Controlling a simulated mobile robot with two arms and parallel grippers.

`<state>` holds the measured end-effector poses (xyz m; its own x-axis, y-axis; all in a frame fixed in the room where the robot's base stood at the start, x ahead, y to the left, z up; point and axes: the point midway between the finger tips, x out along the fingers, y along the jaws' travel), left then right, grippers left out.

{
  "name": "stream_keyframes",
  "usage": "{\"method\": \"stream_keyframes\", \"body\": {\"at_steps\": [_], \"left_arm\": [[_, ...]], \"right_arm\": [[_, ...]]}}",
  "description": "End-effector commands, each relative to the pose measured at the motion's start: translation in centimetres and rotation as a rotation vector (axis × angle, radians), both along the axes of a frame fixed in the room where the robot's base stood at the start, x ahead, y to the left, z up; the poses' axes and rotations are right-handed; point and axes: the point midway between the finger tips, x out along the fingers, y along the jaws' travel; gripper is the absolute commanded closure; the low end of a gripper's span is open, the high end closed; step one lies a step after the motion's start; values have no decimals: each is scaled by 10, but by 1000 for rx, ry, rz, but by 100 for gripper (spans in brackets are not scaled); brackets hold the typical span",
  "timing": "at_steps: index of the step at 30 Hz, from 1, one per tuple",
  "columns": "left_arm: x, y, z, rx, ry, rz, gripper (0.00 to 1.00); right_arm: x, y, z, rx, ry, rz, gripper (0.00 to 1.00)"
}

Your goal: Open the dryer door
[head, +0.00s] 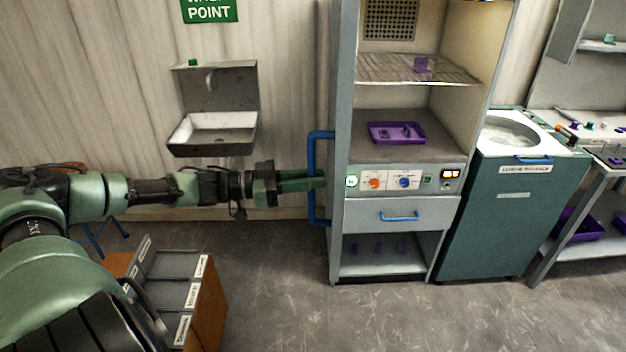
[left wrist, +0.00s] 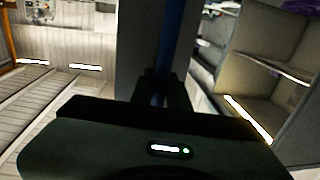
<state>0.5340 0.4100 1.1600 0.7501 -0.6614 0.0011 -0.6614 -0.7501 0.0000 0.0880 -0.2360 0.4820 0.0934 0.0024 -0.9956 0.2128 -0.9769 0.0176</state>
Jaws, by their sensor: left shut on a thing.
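The dryer is the tall grey cabinet (head: 392,215) in the middle of the head view. Its upper front stands open, with the wire shelf and inside showing. A tall blue handle (head: 312,136) sticks out on the left of the upright grey panel (head: 344,90) at its left edge. This panel looks like the door seen nearly edge-on. My left gripper (head: 316,180) is shut on the handle at mid-height. In the left wrist view the blue bar (left wrist: 171,45) runs down between my fingers (left wrist: 163,90). My right gripper is out of view.
A wall sink (head: 212,133) hangs left of the dryer. A brown bin unit (head: 205,305) stands below my left arm. A green tank cabinet (head: 500,225) stands close on the dryer's right. The floor in front (head: 330,320) is clear.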

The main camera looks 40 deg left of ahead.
Motion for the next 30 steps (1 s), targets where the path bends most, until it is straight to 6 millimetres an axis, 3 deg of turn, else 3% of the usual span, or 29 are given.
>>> {"method": "stream_keyframes", "body": {"at_steps": [2,3,5,17,30], "left_arm": [[-1,-1,-4,1,6,-2,100],[-1,-1,-4,1,6,-2,78],[-1,-1,-4,1,6,-2,62],[-4,2,-2,2,7,0,62],[-50,43,-2,2,7,0,62]], "right_arm": [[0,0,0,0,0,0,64],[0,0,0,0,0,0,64],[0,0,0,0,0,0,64],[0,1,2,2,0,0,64],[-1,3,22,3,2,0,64]]}}
